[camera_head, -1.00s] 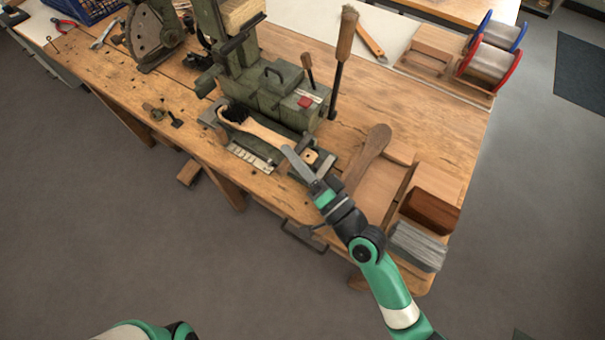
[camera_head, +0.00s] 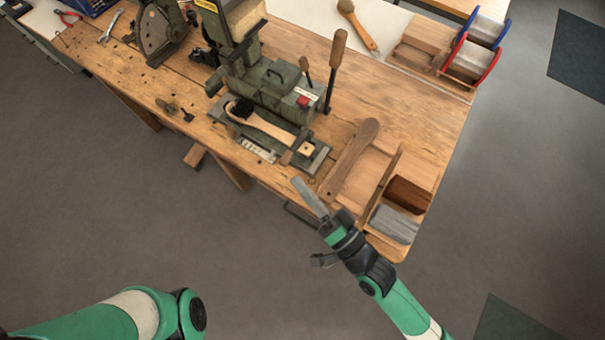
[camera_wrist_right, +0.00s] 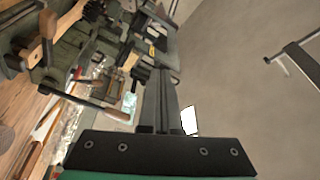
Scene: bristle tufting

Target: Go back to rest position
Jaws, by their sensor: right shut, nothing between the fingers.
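My right gripper (camera_head: 299,184) is shut and empty, a little off the front edge of the workbench, in front of the green tufting machine. In the right wrist view its two fingers (camera_wrist_right: 160,78) lie together with nothing between them. My left arm shows at the bottom left of the head view, but its gripper is out of view. A wooden brush (camera_head: 262,123) with black bristles lies in the fixture at the foot of the tufting machine (camera_head: 270,88), apart from my right gripper.
A tray (camera_head: 397,160) with wooden blocks and grey bristle bundles (camera_head: 394,224) is at the bench's right end. Red and blue spools (camera_head: 476,60) stand at the back right. Another brush (camera_head: 358,26) lies on the white surface. Open floor lies in front of the bench.

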